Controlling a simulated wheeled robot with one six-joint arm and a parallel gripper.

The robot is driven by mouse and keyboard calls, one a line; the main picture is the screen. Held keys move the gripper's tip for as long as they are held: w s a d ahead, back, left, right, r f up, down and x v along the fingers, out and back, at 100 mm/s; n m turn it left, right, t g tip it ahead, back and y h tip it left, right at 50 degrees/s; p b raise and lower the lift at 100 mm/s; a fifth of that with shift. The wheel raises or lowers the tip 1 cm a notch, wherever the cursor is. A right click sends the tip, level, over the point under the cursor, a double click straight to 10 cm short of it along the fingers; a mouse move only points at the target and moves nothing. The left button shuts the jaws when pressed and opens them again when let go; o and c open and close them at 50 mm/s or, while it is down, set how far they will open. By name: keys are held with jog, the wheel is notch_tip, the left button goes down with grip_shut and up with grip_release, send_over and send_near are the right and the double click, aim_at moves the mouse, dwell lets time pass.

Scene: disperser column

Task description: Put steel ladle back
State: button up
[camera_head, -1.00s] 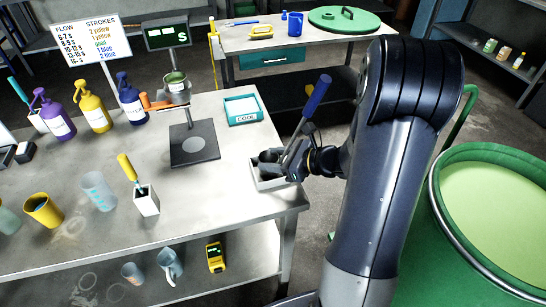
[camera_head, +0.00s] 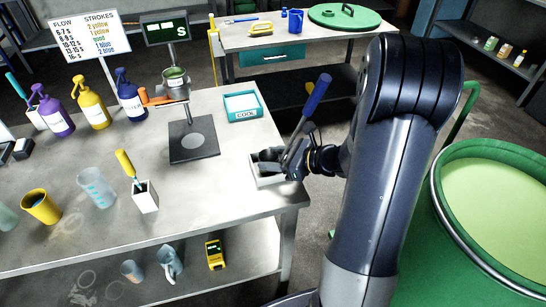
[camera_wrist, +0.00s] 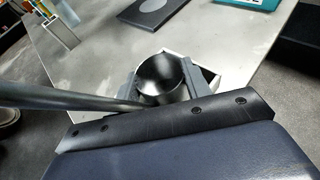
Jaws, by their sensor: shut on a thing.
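The steel ladle has a blue grip (camera_head: 318,92) that leans up and to the right over the table's right edge. In the wrist view its round bowl (camera_wrist: 162,78) sits between the fingers, and its grey shaft (camera_wrist: 65,98) runs off to the left. My gripper (camera_head: 277,160) is shut on the ladle near its bowl end. A small white open-topped holder (camera_head: 268,183) stands at the table's right corner, under the gripper. It also shows behind the fingers in the wrist view (camera_wrist: 208,76). Whether the bowl is inside the holder or just above it I cannot tell.
On the steel table (camera_head: 215,215) stand a scale (camera_head: 195,145), a teal COOL tray (camera_head: 243,107), a white holder with a yellow-handled tool (camera_head: 146,198), cups and pump bottles. A green drum (camera_head: 445,235) is on the right. The tabletop left of the holder is clear.

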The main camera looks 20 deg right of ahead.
jog(key=o, duration=1.4)
